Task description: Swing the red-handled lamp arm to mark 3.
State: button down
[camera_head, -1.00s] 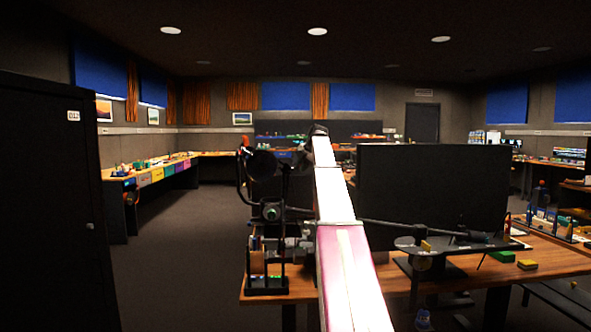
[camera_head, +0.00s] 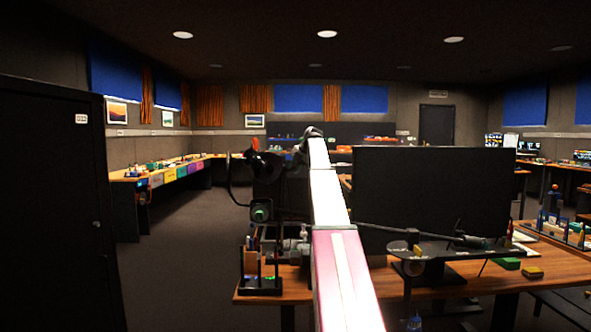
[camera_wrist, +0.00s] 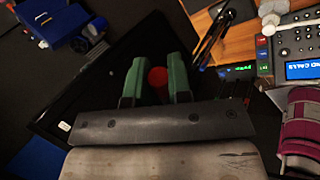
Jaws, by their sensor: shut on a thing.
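In the wrist view the two green fingers of my gripper (camera_wrist: 157,82) are closed on the red handle (camera_wrist: 157,77), whose round end shows between the fingertips. The lamp arm beyond the handle is hidden or lost in the dark there. In the head view a small red spot (camera_head: 255,144) shows by the dark end of my arm; I cannot tell for sure that it is the handle. The mark numbers are not readable in either view, so I cannot tell at which mark the lamp arm stands.
A wooden desk (camera_head: 541,262) carries a large dark monitor (camera_head: 433,190), a black plate (camera_head: 455,249), and a pen holder (camera_head: 260,285) at its left end. A dark cabinet (camera_head: 52,215) stands at the left. The floor (camera_head: 185,235) between is clear. A phone-like device (camera_wrist: 303,45) is at the wrist view's right.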

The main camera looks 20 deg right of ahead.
jog(key=c, duration=1.1)
grip_release()
jog(key=shift+o, duration=0.2)
jog(key=v, duration=1)
jog(key=shift+d+r, duration=0.15)
jog(key=shift+r, duration=0.2)
jog(key=shift+s, duration=0.15)
